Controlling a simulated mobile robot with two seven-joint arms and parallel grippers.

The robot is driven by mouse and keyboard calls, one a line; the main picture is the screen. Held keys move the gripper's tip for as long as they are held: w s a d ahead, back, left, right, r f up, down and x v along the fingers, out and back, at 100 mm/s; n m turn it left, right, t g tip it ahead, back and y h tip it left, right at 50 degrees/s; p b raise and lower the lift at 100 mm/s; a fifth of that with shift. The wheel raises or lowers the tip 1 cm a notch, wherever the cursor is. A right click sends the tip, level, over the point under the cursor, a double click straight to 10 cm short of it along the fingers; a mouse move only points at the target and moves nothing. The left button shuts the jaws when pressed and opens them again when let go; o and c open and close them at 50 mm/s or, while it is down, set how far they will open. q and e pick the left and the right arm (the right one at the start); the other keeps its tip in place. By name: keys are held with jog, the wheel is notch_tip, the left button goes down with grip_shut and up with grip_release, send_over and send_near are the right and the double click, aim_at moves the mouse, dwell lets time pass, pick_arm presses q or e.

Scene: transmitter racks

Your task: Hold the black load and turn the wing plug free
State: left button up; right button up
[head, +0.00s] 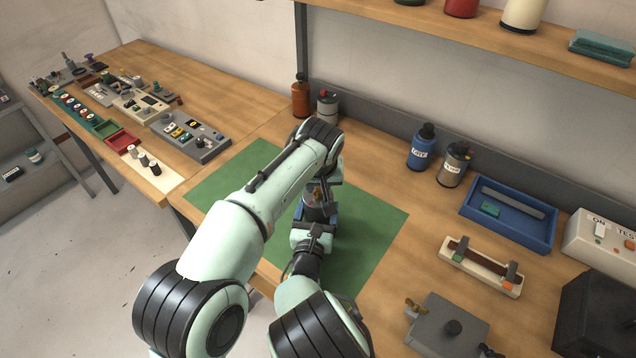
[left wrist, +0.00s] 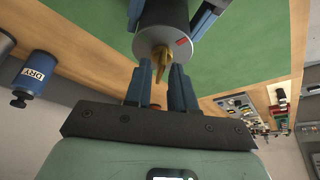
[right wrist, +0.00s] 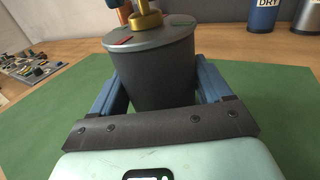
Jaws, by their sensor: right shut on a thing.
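The black load (right wrist: 155,75) is a dark cylinder with a grey end face bearing a red and a green mark. It stands upright over the green mat (head: 365,235). The brass wing plug (left wrist: 161,58) sticks out from the middle of that face; it also shows in the right wrist view (right wrist: 146,18). My right gripper (right wrist: 160,88) is shut on the load, one blue finger on each side. My left gripper (left wrist: 163,74) comes down from above, with its fingers apart on either side of the plug; contact is unclear. In the head view my arms partly hide the load (head: 319,207).
A blue DRY bottle (head: 422,148) and a grey bottle (head: 455,165) stand at the back. A blue tray (head: 510,232), a cream holder (head: 481,266) and a grey box (head: 447,325) lie to the right. Small panels (head: 190,135) fill the left bench. The mat around the load is clear.

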pick_arm(q)
jog(key=shift+r, duration=0.1)
jog(key=v, duration=1.2)
